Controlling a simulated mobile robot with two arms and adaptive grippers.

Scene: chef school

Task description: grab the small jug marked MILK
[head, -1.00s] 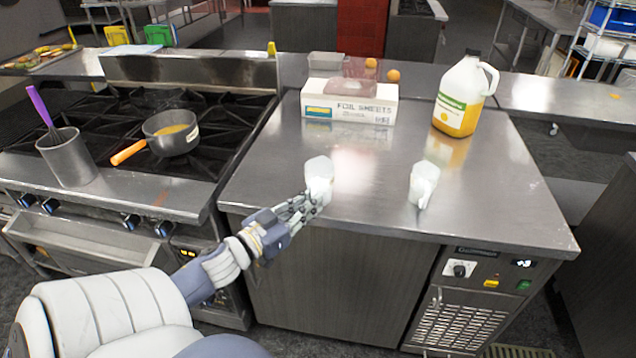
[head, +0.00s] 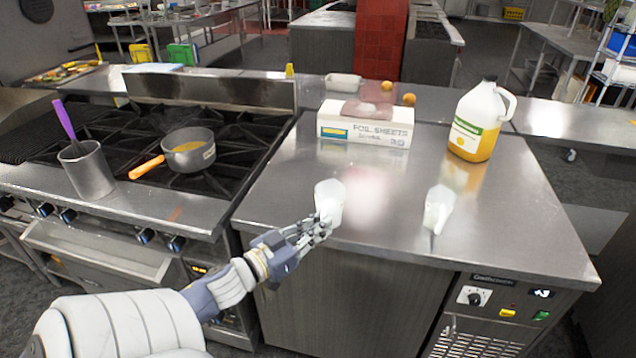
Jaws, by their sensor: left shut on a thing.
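Two small white jugs stand on the steel counter (head: 400,215). My left gripper (head: 322,226) is shut on the left white jug (head: 329,197), at its lower front side near the counter's front edge. The right white jug (head: 438,208) stands apart from it, with nothing touching it. No MILK marking can be read on either jug from here. Part of the left jug's lower side is hidden by my fingers. My right gripper is not in view.
A foil sheets box (head: 366,129) stands behind the jugs. A large bottle with orange liquid (head: 478,122) stands at the back right. A stove with a saucepan (head: 190,152) and a steel canister (head: 88,170) is on the left. The counter between the jugs is clear.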

